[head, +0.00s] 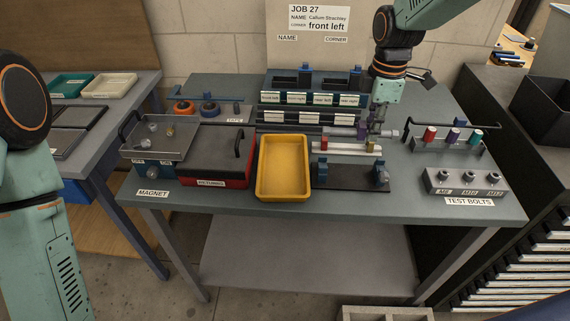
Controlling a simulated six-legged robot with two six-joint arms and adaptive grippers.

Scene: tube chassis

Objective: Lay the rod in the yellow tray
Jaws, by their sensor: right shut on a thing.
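The yellow tray (284,166) stands empty near the front edge of the workbench. My right gripper (376,128) points down behind and to the right of the tray, in front of the labelled rack. It is shut on what looks like the grey rod (390,135), which lies roughly level across its fingers. The fingertips are small and dark here, so the exact grip is hard to make out. My left arm stands at the left edge; its gripper is out of view.
A red box (217,172) stands left of the tray, beside a parts tray (160,138). Right of the tray is a dark fixture (350,176) with blue clamps. A test-bolt block (465,182) and colored-handled gauges (453,136) stand further right. The labelled rack (310,112) is behind.

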